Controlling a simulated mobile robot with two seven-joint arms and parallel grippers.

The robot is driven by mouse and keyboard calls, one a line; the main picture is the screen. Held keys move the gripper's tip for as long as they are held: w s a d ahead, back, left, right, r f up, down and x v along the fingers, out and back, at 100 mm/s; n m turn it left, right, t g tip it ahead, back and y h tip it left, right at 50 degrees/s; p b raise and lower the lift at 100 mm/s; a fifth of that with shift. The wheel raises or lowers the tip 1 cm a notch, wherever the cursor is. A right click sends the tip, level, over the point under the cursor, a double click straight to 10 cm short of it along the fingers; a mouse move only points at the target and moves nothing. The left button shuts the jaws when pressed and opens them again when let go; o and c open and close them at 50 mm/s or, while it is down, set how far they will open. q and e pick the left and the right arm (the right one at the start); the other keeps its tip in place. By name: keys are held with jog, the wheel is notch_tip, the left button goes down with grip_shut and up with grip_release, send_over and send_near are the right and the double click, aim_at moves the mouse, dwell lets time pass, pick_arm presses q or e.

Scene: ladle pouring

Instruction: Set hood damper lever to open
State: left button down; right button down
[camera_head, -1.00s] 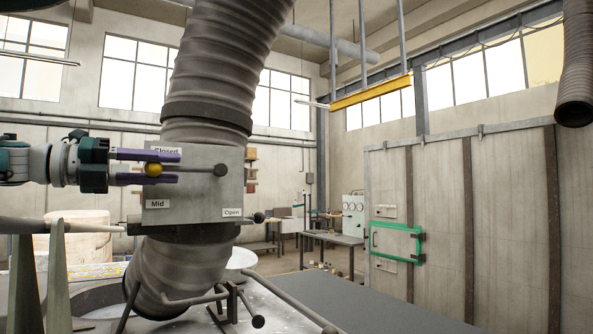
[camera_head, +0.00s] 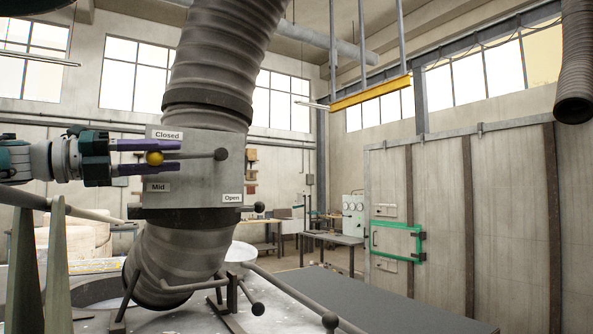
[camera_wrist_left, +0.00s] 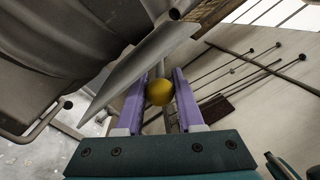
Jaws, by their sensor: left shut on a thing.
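The damper lever is a thin grey rod (camera_head: 193,155) with a yellow ball knob (camera_head: 155,158) at its left end and a dark round pivot (camera_head: 221,154) at its right. It points left, its knob end slightly lower, between the "Closed" label (camera_head: 167,135) and the "Mid" label (camera_head: 158,187). The "Open" label (camera_head: 232,198) is at the lower right of the grey plate (camera_head: 205,178). My left gripper (camera_head: 153,158) is shut on the knob with its purple fingers. The wrist view shows the knob (camera_wrist_left: 160,92) between the fingers. My right gripper is out of view.
The plate sits on a thick ribbed duct (camera_head: 205,80). A dark-ended bar (camera_head: 259,207) sticks out to the right below the plate. Several grey handles with ball ends (camera_head: 258,309) stand below.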

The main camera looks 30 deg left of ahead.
pick_arm(q)
jog(key=shift+f, duration=0.3)
jog(key=shift+r, duration=0.15)
jog(key=c, duration=0.9)
grip_release()
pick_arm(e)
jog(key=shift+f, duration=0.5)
pick_arm(q)
jog(key=shift+s+a, duration=0.15)
jog(key=shift+s, duration=0.05)
jog(key=b+v, duration=0.4)
jog(key=v, duration=0.5)
jog(key=shift+s+b, duration=0.2)
jog(key=shift+b, duration=0.2)
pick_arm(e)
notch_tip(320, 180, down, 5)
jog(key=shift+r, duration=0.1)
